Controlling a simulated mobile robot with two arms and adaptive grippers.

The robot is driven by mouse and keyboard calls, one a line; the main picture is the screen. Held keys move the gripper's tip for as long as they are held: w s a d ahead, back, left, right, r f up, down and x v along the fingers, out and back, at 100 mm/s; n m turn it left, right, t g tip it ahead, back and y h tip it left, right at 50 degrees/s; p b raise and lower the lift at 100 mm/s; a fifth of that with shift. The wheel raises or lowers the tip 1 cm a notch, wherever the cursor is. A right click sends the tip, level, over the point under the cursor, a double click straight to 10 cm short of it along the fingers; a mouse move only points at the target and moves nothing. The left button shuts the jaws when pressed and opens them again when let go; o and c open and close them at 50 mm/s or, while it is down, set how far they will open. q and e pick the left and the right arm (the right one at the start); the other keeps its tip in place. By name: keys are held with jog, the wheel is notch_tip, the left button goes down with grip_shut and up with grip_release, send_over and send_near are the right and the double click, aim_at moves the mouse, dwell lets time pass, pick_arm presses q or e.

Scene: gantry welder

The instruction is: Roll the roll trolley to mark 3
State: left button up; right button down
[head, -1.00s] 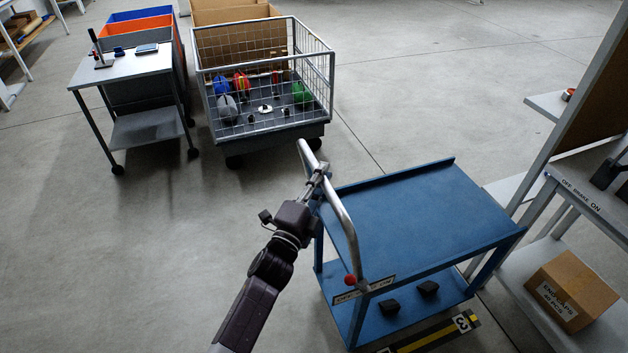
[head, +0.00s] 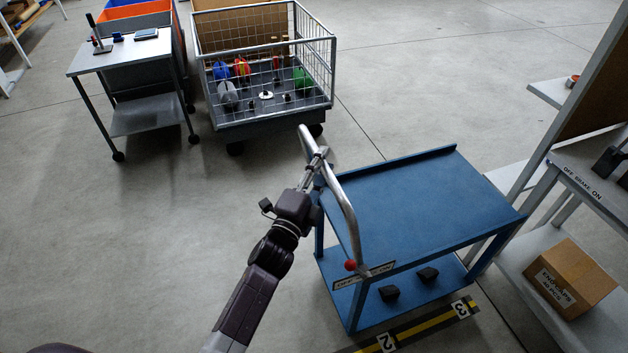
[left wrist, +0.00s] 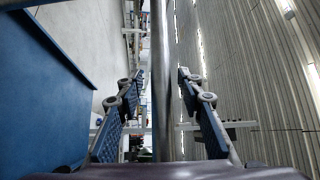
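The blue roll trolley (head: 430,205) stands at centre right, with two small black blocks on its lower shelf. Its curved grey handle bar (head: 346,215) rises on its left side. A red knob (head: 350,265) sits near the bar's lower end by an "ON" label. My left gripper (head: 322,160) is at the upper part of the bar. In the left wrist view the bar (left wrist: 161,60) runs between my spread fingers (left wrist: 160,100), with gaps visible on both sides. Mark 3 (head: 460,308) is on a yellow-black floor strip just in front of the trolley's near side. My right gripper is out of view.
Mark 2 (head: 387,342) lies left of mark 3 on the strip. A wire cage cart (head: 265,125) and a grey side table (head: 120,65) stand behind left. A workbench frame with a cardboard box (head: 570,278) is close at right. Floor at left is clear.

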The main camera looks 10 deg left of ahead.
pick_arm(q)
jog(key=v, duration=1.1)
jog(key=shift+d+f, duration=0.1)
jog(key=s+a+f+n+g+y, duration=0.1)
jog(key=s+f+n+g, duration=0.25)
jog(key=f, duration=0.85)
jog(key=s+a+f+n+g+y, duration=0.15)
jog(key=s+f, duration=0.25)
jog(key=f, duration=0.8)
jog(key=s+a+f+n+g, duration=0.1)
jog(key=s+f+n+g, duration=0.25)
jog(key=f, duration=0.85)
jog(key=s+a+f+n+g, duration=0.2)
jog(key=s+f, duration=0.5)
jog(key=s, duration=0.5)
jog(key=s+a+f+n+g+y, duration=0.1)
jog(key=s+a+f+n+g, duration=0.2)
jog(key=s+f, duration=0.3)
jog(key=s+a+f+n+g+y, duration=0.1)
jog(key=s+f, duration=0.6)
jog(key=s, duration=1)
jog(key=a+n+g, duration=0.1)
jog(key=n+g, duration=0.1)
jog(key=g, duration=0.1)
jog(key=shift+s+a+f, duration=0.2)
jog(key=shift+s+f, duration=0.1)
jog(key=shift+f, duration=0.05)
jog(key=shift+g, duration=0.25)
